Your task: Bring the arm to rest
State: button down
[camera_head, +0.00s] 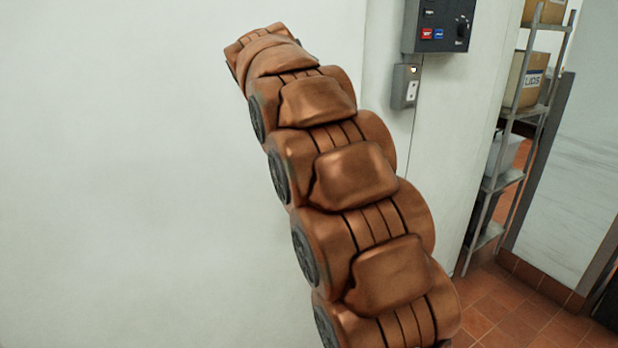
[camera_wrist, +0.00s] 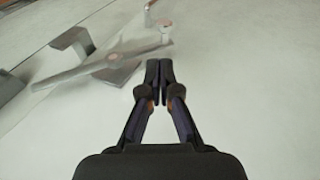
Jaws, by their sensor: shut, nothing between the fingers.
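My gripper (camera_wrist: 159,70) shows in the wrist view with its two dark fingers shut together at the tips and nothing between them. It points toward a pale, plain surface. In the head view my copper-coloured arm rises from the lower right to the upper middle, in front of a white wall. My gripper does not show in the head view.
In the wrist view a grey metal fixture (camera_wrist: 105,63) lies ahead and left of the fingers. In the head view a control box (camera_head: 438,25) is on the wall right of my arm. A shelf rack (camera_head: 505,180) with boxes stands farther right on the tiled floor (camera_head: 515,312).

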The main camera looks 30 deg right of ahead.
jog(key=shift+s+a+r, duration=0.1)
jog(key=shift+a+r, duration=0.1)
jog(key=shift+r, duration=0.35)
jog(key=s+a+f+g+y+p, duration=0.1)
jog(key=s+a+f+p, duration=0.2)
jog(key=s, duration=0.9)
jog(key=s+a+f+g+y+p, duration=0.1)
jog(key=s+a+f+y+p, duration=0.1)
jog(key=s+a, duration=0.5)
jog(key=s+a+f+g+y+p, duration=0.2)
jog(key=s+a+f+p, duration=0.2)
jog(key=s, duration=1.5)
jog(key=shift+a+f+p, duration=0.3)
jog(key=shift+a+f, duration=0.55)
jog(key=shift+a, duration=0.25)
